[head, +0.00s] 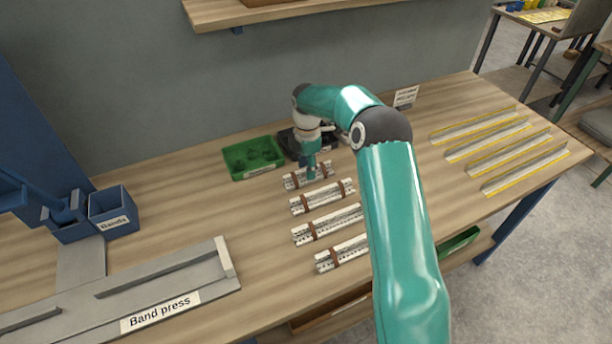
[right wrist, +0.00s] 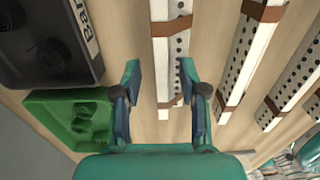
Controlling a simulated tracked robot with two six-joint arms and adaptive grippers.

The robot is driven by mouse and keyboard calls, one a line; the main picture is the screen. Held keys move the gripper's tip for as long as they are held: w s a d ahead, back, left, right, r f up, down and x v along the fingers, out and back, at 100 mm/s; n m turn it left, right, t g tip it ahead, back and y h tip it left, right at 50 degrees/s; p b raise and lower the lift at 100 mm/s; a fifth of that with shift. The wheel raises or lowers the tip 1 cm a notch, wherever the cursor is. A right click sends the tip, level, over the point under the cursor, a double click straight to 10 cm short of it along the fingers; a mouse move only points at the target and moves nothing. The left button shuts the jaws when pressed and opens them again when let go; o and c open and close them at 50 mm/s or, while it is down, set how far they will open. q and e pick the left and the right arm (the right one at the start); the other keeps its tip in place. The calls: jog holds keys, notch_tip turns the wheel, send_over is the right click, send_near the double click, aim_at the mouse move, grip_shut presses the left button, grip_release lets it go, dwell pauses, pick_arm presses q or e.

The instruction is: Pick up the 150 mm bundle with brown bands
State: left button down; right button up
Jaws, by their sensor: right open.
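Several pale bundles with dark dots and brown bands lie in a row on the table. The farthest bundle (head: 293,181) looks shortest; the second bundle (head: 322,197), third bundle (head: 330,224) and nearest bundle (head: 340,253) follow toward the front, the last two partly hidden by my right arm. No length marking is readable. My right gripper (head: 311,175) is at the farthest bundle. In the right wrist view, my open right gripper (right wrist: 158,75) has its fingers either side of that bundle (right wrist: 161,58), which looks unheld. My left gripper is out of view.
A green tray (head: 236,172) and a black tray (head: 286,145) stand behind the bundles. A band press (head: 190,285) and a blue bin labelled Bands (head: 112,212) are at left. Yellow-edged strips (head: 480,132) lie at right. A shelf (head: 235,14) hangs above.

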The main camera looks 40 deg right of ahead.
grip_shut()
jog(key=shift+r, duration=0.1)
